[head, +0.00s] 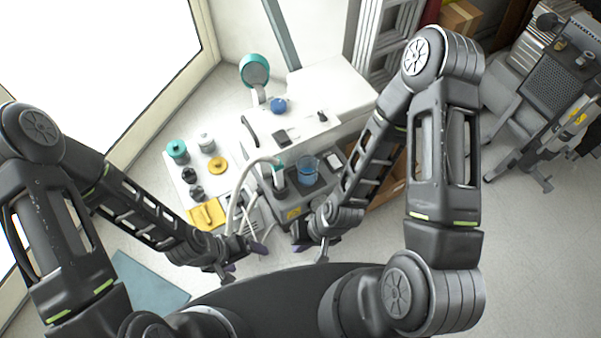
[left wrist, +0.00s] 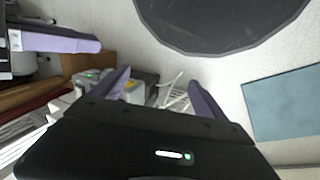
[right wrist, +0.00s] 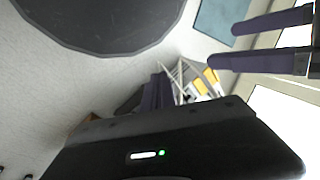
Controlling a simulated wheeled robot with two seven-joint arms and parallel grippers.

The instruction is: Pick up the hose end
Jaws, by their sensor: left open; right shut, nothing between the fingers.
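A pale hose (head: 240,196) arches from the top of the grey compressor unit (head: 292,212) and hangs down its left side toward my left gripper. Its lower end is hidden or too small to make out. My left gripper (head: 249,256) is open beside the unit's front. In the left wrist view, thin pale tubes (left wrist: 173,88) show beyond the gap between its purple fingers. My right gripper (head: 300,240) is shut and empty, at the unit's front right. In the right wrist view its fingers (right wrist: 158,92) are together, with the pale hose (right wrist: 177,72) just beyond.
A clear beaker of blue liquid (head: 308,172) stands on the unit. A blue-grey mat (head: 148,283) lies on the floor.

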